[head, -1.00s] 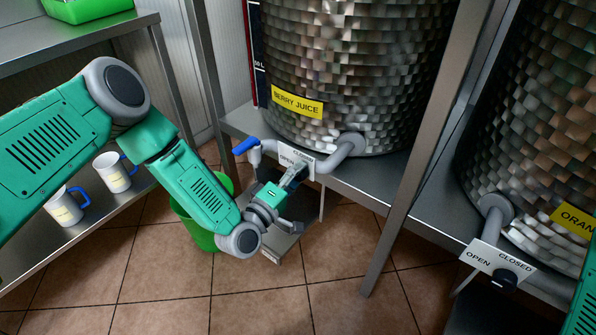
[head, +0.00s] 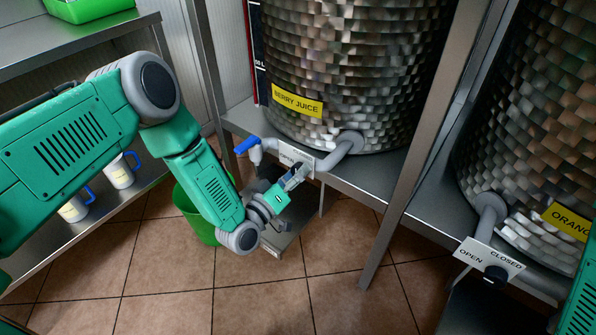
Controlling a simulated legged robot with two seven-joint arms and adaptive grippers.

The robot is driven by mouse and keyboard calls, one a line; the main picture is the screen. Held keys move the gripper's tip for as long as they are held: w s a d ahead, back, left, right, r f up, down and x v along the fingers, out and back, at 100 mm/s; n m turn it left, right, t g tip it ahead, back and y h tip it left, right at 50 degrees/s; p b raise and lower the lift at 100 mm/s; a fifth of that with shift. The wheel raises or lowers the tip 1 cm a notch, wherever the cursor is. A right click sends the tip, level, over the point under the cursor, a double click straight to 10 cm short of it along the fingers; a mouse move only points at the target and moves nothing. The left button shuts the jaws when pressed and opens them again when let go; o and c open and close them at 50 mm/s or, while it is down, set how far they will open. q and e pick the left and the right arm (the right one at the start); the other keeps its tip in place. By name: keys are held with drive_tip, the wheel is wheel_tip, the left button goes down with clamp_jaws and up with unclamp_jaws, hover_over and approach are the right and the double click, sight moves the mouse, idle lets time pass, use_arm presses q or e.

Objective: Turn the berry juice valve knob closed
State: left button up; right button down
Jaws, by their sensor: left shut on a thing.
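The berry juice tank (head: 365,70) is a shiny metal drum with a yellow label (head: 297,100) at the centre top of the head view. A grey pipe (head: 341,149) leads from it to a white OPEN/CLOSED plate (head: 284,155) and a blue-handled tap (head: 247,145). My left gripper (head: 297,176) is at the front of the plate, shut on the valve knob. The gripper hides the knob and the CLOSED word, so I cannot tell the knob's angle. Only a strip of my right arm shows at the right edge; its gripper is out of view.
An orange tank (head: 540,110) with its own plate and black knob (head: 496,275) stands at the right. A metal post (head: 418,150) separates the tanks. A green bucket (head: 190,212) is on the tiled floor behind my left arm. White mugs (head: 120,172) stand on the left shelf.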

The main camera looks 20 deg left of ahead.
use_arm(q)
drive_tip(key=shift+s+a+f, duration=0.1)
drive_tip(key=shift+s+f, duration=0.15)
drive_tip(key=shift+f, duration=0.1)
drive_tip(key=o, duration=1.1)
drive_tip(key=shift+o, duration=0.2)
drive_tip(key=shift+r, duration=0.1)
drive_tip(key=shift+a, duration=0.1)
drive_tip(key=v, duration=1.1)
drive_tip(key=shift+s+a, duration=0.15)
drive_tip(key=shift+s, duration=0.25)
